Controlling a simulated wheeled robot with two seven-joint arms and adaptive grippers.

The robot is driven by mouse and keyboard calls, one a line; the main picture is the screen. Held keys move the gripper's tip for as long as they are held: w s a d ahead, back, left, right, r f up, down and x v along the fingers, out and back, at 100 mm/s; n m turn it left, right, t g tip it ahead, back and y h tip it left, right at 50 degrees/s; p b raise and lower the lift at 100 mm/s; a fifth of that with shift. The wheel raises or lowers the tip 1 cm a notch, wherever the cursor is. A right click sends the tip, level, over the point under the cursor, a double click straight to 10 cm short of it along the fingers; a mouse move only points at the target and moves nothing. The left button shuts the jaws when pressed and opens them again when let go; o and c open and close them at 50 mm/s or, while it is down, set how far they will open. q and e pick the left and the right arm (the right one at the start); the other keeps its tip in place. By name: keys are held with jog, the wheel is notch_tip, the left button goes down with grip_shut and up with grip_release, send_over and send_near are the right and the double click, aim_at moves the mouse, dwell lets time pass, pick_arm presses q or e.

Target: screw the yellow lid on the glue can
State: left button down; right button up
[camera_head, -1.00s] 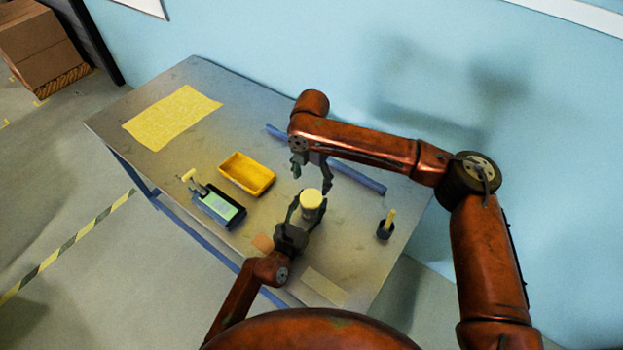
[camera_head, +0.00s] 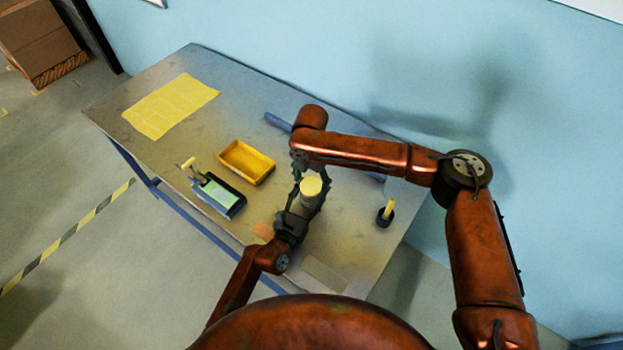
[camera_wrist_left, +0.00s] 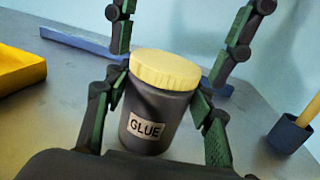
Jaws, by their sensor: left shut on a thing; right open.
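The glue can (camera_wrist_left: 152,118) is dark grey with a "GLUE" label and stands upright. In the head view the lid (camera_head: 311,187) hides most of the can (camera_head: 308,203). My left gripper (camera_head: 305,205) is shut on the can's sides, below the lid. My right gripper (camera_head: 310,172) is open above it. In the left wrist view its fingers (camera_wrist_left: 180,48) stand apart on either side, just beyond the lid, with no clear contact.
A yellow tray (camera_head: 246,163), a black-and-green device (camera_head: 218,196) and a yellow sheet (camera_head: 170,105) lie on the table (camera_head: 225,88) to the left. A dark cup with a yellow stick (camera_head: 385,214) stands right. A blue bar (camera_head: 278,122) lies behind my right arm.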

jog(key=shift+c, duration=0.4)
jog(key=c, duration=1.1)
jog(key=m, duration=0.3)
jog(key=shift+m, duration=0.4)
jog(key=m, duration=0.6)
jog(key=shift+f, duration=0.1)
jog(key=m, duration=0.7)
jog(key=shift+m, duration=0.4)
jog(key=o, duration=1.3)
jog(key=shift+o, duration=0.2)
